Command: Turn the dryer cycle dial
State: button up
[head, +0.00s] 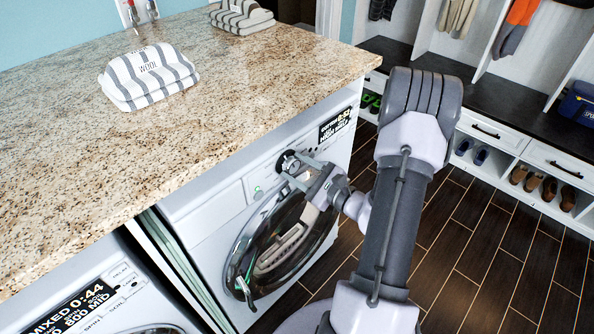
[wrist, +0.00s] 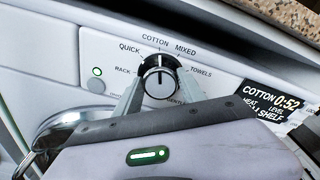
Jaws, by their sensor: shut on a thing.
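The dryer cycle dial (wrist: 159,77) is a round knob with a dark ring and a silver face on the white front panel of the dryer (head: 212,205). Labels around it read RACK, QUICK, COTTON, MIXED, TOWELS and one partly hidden label. Its white mark points up, near COTTON. The dial also shows in the head view (head: 290,163). My gripper (wrist: 158,88) is shut on the dial, with one finger at each side. The gripper also shows in the head view (head: 298,168). The dryer display (wrist: 276,105) reads COTTON 0:52.
The granite countertop (head: 110,150) overhangs the dryer, with folded striped towels (head: 150,77) on it. A second machine (head: 100,300) stands at the left. Shoe cubbies (head: 540,185) line the far right; dark floor (head: 480,260) lies open between.

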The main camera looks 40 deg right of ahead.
dwell(0.4)
jog(key=o, duration=1.4)
jog(key=shift+c, duration=0.2)
jog(key=shift+s, duration=0.1)
jog(key=s+d+r+p, duration=0.1)
jog(key=s+p, duration=0.2)
jog(key=s, duration=1.4)
jog(key=shift+d, duration=0.25)
jog(key=shift+s, duration=0.1)
